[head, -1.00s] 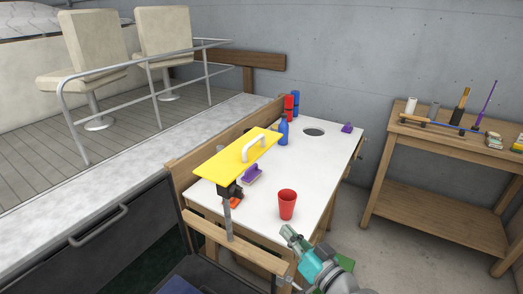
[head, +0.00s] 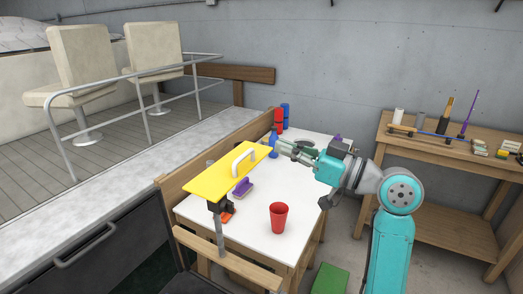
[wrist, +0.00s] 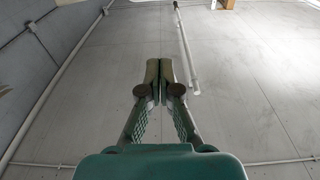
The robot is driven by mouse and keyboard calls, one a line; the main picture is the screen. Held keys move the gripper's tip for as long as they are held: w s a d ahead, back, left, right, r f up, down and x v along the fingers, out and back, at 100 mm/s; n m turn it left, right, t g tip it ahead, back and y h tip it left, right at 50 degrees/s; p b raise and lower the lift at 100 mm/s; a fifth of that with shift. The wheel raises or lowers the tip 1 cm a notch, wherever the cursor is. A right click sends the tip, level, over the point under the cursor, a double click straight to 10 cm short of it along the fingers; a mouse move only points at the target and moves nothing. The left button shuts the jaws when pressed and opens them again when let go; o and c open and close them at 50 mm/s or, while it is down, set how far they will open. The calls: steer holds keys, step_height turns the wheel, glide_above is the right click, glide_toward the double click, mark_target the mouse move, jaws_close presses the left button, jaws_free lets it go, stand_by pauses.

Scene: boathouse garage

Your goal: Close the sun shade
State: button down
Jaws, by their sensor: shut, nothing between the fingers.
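The sun shade is a flat yellow panel (head: 212,180) with a white handle (head: 242,162) on top. It sits level on a grey post (head: 221,232) with a black clamp, above the left side of the white table (head: 250,222). My gripper (head: 279,146) is shut and empty, in the air over the table just to the right of the panel's far end, apart from the handle. In the wrist view my gripper's fingertips (wrist: 159,66) are together, with only the wall or ceiling beyond; the shade does not show there.
A red cup (head: 279,217) stands on the table in front of my arm. A wooden bench (head: 446,150) with tools stands at right. A metal railing (head: 140,66) runs at left.

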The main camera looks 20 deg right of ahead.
steer(key=r, duration=0.1)
glide_above(251, 152)
steer(key=s+a, duration=0.1)
steer(key=shift+s+a+r, duration=0.1)
steer(key=shift+s+a, duration=0.1)
steer(key=shift+s+d+f, duration=0.15)
steer(key=shift+s+f, duration=0.05)
steer(key=shift+f, duration=0.85)
steer(key=shift+s+d+f, duration=0.1)
steer(key=shift+s+f, duration=0.1)
steer(key=shift+f, duration=0.8)
steer(key=shift+f, duration=0.1)
